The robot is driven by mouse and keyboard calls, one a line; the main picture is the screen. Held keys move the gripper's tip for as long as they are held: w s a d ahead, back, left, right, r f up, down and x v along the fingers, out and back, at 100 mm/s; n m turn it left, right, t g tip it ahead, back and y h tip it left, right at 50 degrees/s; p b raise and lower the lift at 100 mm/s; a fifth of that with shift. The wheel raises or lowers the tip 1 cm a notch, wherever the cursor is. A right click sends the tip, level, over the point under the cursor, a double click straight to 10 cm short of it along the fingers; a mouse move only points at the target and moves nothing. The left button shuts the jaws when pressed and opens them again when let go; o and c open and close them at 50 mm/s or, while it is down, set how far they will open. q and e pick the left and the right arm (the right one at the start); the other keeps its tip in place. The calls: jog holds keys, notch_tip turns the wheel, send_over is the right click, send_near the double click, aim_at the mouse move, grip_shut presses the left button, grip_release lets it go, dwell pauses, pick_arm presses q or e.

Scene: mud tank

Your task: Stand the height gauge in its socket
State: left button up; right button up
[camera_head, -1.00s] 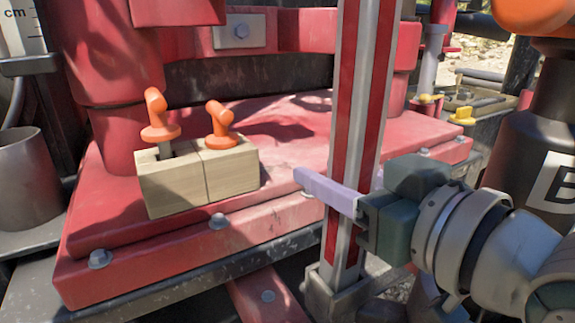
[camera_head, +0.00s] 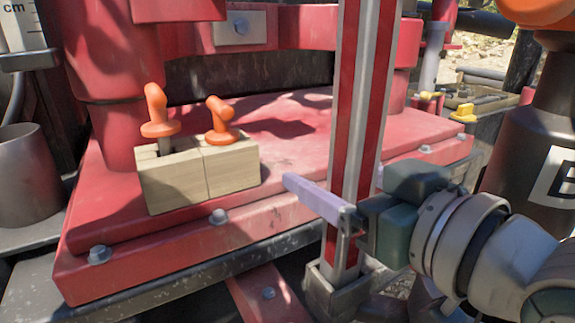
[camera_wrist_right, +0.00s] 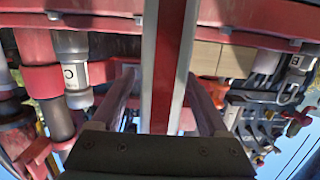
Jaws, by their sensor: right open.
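The height gauge appears to be the tall post with red and pale grey stripes (camera_head: 351,130). It stands about upright, its lower end inside the grey square socket (camera_head: 322,297); its top is out of view. It also fills the middle of the right wrist view (camera_wrist_right: 163,50). My right gripper (camera_wrist_right: 162,82) is open around the post, one finger on each side with gaps between. My left gripper is not in view.
A red machine base (camera_head: 280,205) with bolts lies behind the post. A wooden block (camera_head: 205,175) with two orange-handled pieces sits on it. A grey cup (camera_head: 25,180) and a cm scale (camera_head: 20,28) are at left. A dark cylinder (camera_head: 530,140) stands at right.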

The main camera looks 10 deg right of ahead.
aim_at(364, 193)
jog(key=shift+f, duration=0.1)
jog(key=p+v, duration=0.1)
jog(key=v, duration=0.5)
jog(key=shift+s+p, duration=0.15)
jog(key=shift+p, duration=0.25)
jog(key=shift+s+d, duration=0.25)
jog(key=shift+s, duration=0.3)
jog(key=shift+r, duration=0.25)
